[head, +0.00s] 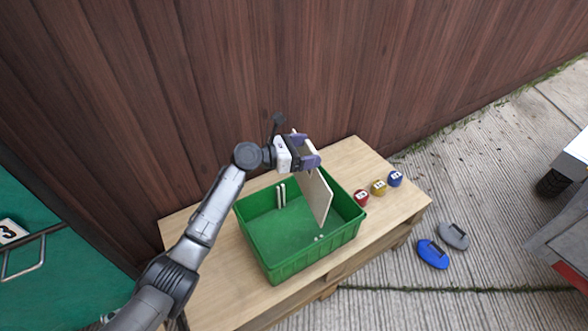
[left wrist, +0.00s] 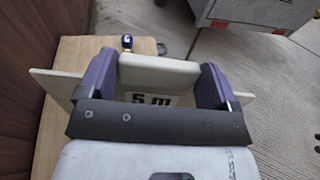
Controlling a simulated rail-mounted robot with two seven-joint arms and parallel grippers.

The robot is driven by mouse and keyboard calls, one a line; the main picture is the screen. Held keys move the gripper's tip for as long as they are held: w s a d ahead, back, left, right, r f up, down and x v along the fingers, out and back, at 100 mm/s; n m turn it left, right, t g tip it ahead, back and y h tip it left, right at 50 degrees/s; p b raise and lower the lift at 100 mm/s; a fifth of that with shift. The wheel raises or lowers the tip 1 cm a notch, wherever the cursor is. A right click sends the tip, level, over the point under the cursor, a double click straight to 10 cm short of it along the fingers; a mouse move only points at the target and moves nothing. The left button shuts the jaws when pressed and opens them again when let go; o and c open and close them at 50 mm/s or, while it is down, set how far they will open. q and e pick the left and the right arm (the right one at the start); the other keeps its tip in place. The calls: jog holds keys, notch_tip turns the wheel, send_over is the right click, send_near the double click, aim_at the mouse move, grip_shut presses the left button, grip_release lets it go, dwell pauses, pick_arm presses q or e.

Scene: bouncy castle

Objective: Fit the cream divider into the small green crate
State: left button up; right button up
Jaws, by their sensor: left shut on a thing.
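The small green crate (head: 285,262) stands on a wooden bench, open at the top. The cream divider (head: 318,197) is a thin flat panel held upright over the right half of the crate. Its lower part reaches down inside the crate; I cannot tell whether it touches the floor. My left gripper (head: 310,165) is shut on the divider's top edge. In the left wrist view the divider (left wrist: 238,99) spans across between the purple fingers (left wrist: 160,85). Pale upright strips (head: 281,196) show on the crate's far inner wall, and small pale bits lie on its floor. My right gripper is not in view.
Red (head: 361,198), yellow (head: 378,188) and blue (head: 395,179) numbered blocks stand on the wooden bench (head: 345,155) right of the crate. A blue pad (head: 432,254) and a grey pad (head: 454,236) lie on the paving. A wooden wall (head: 330,70) rises close behind.

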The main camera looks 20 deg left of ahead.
aim_at(299, 175)
pick_arm(q)
jog(key=a+f+t+b, duration=0.1)
jog(key=f+b, duration=0.2)
jog(key=f, duration=0.1)
jog(key=a+f+n+t+y+b, duration=0.1)
jog(key=f+b, duration=0.2)
jog(key=f, duration=0.2)
jog(key=w+a+f+n+t+b, duration=0.1)
jog(key=f+b, duration=0.2)
jog(key=f, duration=0.1)
jog(key=shift+a+f, duration=0.3)
jog(key=shift+a, duration=0.1)
jog(key=shift+r, duration=0.1)
dwell(0.7)
jog(key=shift+p, duration=0.35)
dwell(0.3)
jog(key=shift+p, duration=0.35)
dwell(0.6)
jog(key=shift+p, duration=0.4)
jog(key=shift+f, duration=0.2)
dwell(0.5)
